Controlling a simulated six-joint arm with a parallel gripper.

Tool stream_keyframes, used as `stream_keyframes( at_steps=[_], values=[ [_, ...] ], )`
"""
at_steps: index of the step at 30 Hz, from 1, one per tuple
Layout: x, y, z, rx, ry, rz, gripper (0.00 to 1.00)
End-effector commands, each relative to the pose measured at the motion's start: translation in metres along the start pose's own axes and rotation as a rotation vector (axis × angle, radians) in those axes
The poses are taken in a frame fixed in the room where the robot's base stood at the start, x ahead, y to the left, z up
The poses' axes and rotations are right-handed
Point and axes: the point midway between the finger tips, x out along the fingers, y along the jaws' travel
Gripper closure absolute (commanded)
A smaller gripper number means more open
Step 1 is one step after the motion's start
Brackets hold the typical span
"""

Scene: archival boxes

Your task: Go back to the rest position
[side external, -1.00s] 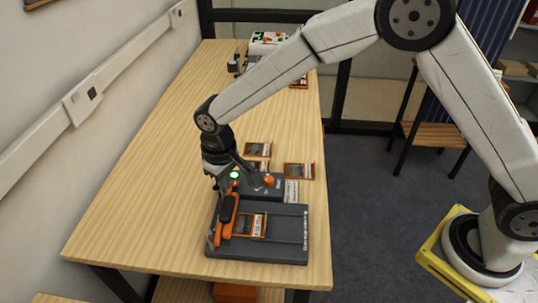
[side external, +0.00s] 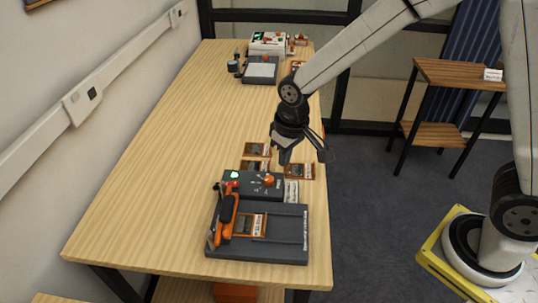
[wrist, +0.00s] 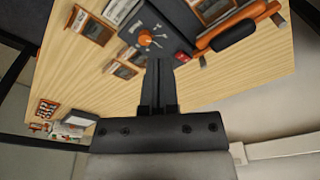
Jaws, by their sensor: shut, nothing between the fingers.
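My gripper (side external: 301,156) hangs above the right edge of the wooden table, over the small framed cards. It is shut and empty; its closed fingers (wrist: 159,72) also show in the wrist view. Below and to the left of it in the side view stands a dark device (side external: 285,240) with an orange-handled lever (side external: 227,218) and a framed card (side external: 251,224) on its bed. Its control box (side external: 262,194) carries an orange knob (side external: 269,180) and a lit green button (side external: 232,175). The gripper is apart from the device.
Framed cards (side external: 256,149) (side external: 300,172) lie behind the device. At the table's far end are a white box (side external: 268,42) and a dark tray (side external: 259,79). The middle of the table (side external: 190,130) is bare. A small side table (side external: 450,75) stands at the right.

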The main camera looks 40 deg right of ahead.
Motion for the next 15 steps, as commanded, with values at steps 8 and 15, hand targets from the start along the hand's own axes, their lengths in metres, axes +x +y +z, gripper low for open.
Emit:
stream_keyframes(
  at_steps=[8, 15],
  values=[
    [-0.017, 0.055, 0.064, 0.078, 0.068, 0.014, 1.0],
    [-0.022, 0.079, 0.111, 0.123, 0.111, 0.03, 1.0]
  ],
)
